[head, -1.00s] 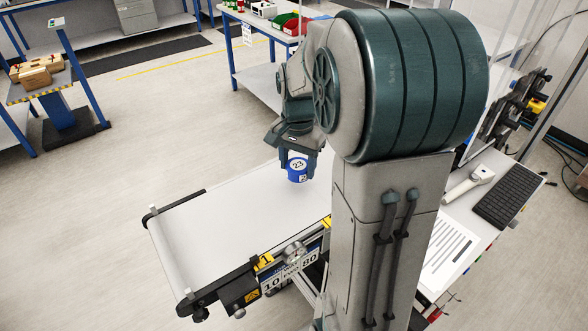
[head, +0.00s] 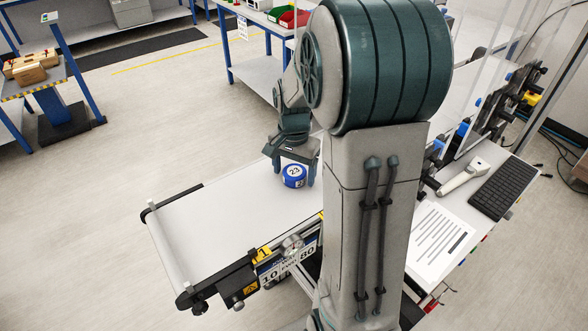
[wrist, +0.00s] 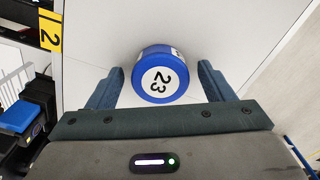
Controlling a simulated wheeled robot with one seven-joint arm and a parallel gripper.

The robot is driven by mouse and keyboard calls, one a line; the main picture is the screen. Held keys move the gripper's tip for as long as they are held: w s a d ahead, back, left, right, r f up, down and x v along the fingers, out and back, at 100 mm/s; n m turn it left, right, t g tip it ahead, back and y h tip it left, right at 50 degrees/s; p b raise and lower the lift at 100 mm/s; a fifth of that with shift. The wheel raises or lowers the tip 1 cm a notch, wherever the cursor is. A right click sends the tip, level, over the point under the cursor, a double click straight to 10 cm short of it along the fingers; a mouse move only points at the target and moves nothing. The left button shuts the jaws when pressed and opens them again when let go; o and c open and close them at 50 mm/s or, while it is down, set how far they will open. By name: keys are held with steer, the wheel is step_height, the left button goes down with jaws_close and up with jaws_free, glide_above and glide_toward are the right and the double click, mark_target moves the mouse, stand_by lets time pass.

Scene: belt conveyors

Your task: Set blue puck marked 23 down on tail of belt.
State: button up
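The blue puck marked 23 (head: 293,176) has a white top with black digits and rests on the white conveyor belt (head: 215,225). In the wrist view the puck (wrist: 160,78) stands between my fingers, face toward the camera, with a gap on each side. My gripper (head: 294,173) is low over the belt, its fingers open on both sides of the puck. In the wrist view my gripper (wrist: 160,80) also shows open. The belt's left end has a bare roller; its right part is hidden behind my arm.
A keyboard (head: 506,188) and scanner (head: 463,177) lie on the desk at right. The belt left of the puck is clear.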

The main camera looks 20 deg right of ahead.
mark_target(294, 172)
step_height(294, 172, up, 11)
steer(key=s+a+f+n+t, duration=0.1)
steer(key=s+a+n, duration=0.3)
steer(key=s, duration=0.4)
steer(key=s+a+f+n+t, duration=0.1)
steer(key=s+a+n+t, duration=0.1)
steer(key=s+a+n, duration=0.3)
steer(key=s+n, duration=0.1)
steer(key=s, duration=0.2)
steer(key=shift+f+n, duration=0.25)
steer(key=shift+n, duration=0.05)
steer(key=shift+s, duration=0.1)
